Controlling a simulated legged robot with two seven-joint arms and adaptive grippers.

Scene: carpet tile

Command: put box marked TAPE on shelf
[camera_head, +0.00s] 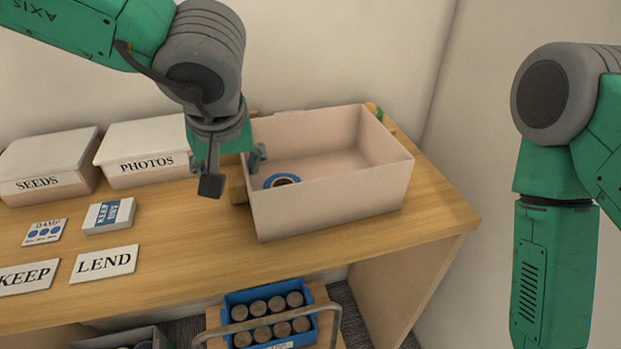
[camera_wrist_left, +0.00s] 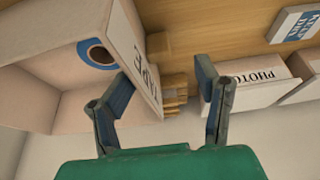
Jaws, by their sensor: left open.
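The open pale box (camera_head: 345,195) stands on the right part of a wooden surface (camera_head: 150,270), with a blue-rimmed tape roll (camera_head: 281,181) inside. In the left wrist view the box's end wall (camera_wrist_left: 125,45) carries the partly covered word TAPE. My left gripper (camera_head: 232,170) is open at the box's left end. In the left wrist view its fingers (camera_wrist_left: 164,85) are apart, with the labelled wall between them; contact cannot be told. My right arm hangs at the right, its gripper out of view.
Lidded boxes SEEDS (camera_head: 45,168) and PHOTOS (camera_head: 145,150) stand at the back left. Cards KEEP (camera_head: 28,277) and LEND (camera_head: 104,263) and a KEEP DRY pack (camera_head: 110,215) lie in front. A blue crate of cylinders (camera_head: 270,315) sits below the front edge. Wood pieces (camera_wrist_left: 175,90) lie beside the box.

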